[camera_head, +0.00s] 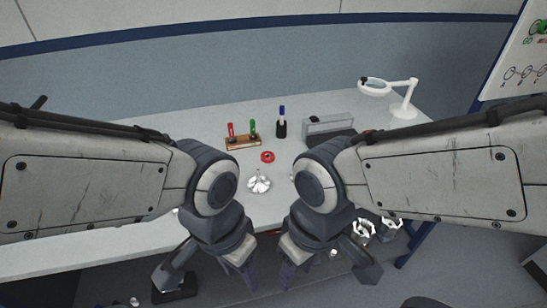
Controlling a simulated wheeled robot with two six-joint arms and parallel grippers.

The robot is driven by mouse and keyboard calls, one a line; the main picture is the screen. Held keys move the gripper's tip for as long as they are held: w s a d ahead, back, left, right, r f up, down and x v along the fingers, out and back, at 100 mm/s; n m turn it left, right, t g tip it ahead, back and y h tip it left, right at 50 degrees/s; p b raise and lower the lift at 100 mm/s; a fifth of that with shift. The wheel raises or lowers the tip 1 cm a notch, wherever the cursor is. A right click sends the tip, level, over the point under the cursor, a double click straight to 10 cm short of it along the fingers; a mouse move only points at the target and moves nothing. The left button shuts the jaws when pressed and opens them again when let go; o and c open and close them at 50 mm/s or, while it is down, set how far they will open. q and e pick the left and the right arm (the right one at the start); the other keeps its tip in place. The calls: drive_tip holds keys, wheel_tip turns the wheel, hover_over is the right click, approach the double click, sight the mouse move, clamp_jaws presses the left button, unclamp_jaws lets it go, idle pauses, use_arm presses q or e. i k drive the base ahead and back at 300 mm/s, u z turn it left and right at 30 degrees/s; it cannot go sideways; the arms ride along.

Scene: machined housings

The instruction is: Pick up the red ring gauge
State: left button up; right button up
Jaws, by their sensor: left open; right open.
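The red ring gauge (267,157) lies flat on the light table, near the middle of the head view. It is a small red ring with a dark centre. My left gripper (246,276) and my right gripper (290,276) hang side by side at the bottom middle, in front of the table's front edge. Both are open and appear empty, well apart from the ring. Their fingertips are dark and partly hard to make out.
A wooden stand (243,141) with red and green handled gauges stands behind the ring. A silver machined housing (259,184) sits in front of it.

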sight(268, 156)
drive_tip(key=z, duration=2.15)
drive_tip(key=i, duration=0.85)
drive_tip(key=u, duration=3.1)
drive_tip(key=i, duration=0.5)
